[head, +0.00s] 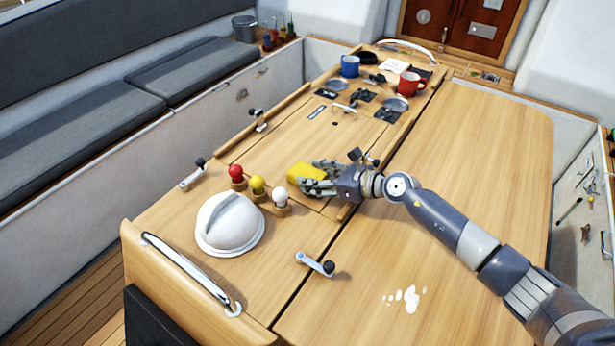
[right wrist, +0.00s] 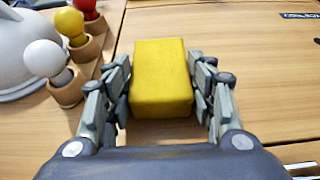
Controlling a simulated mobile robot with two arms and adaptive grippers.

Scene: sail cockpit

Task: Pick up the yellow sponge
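The yellow sponge (head: 305,173) is a block near the middle of the wooden table, just right of the coloured knobs. My right gripper (head: 318,178) reaches it from the right, with its fingers on two opposite sides. In the right wrist view the sponge (right wrist: 162,78) sits between the fingers of the right gripper (right wrist: 163,90), which appear to press against both its sides. Whether the sponge rests on the table or is slightly raised cannot be told. My left gripper is out of view.
Red (head: 236,172), yellow (head: 257,185) and white (head: 280,196) knobs stand left of the gripper, beside a white dome (head: 230,223). A crank handle (head: 316,264) lies nearer. A blue mug (head: 350,66) and red mug (head: 410,84) stand farther back. The right table leaf (head: 480,150) is mostly clear.

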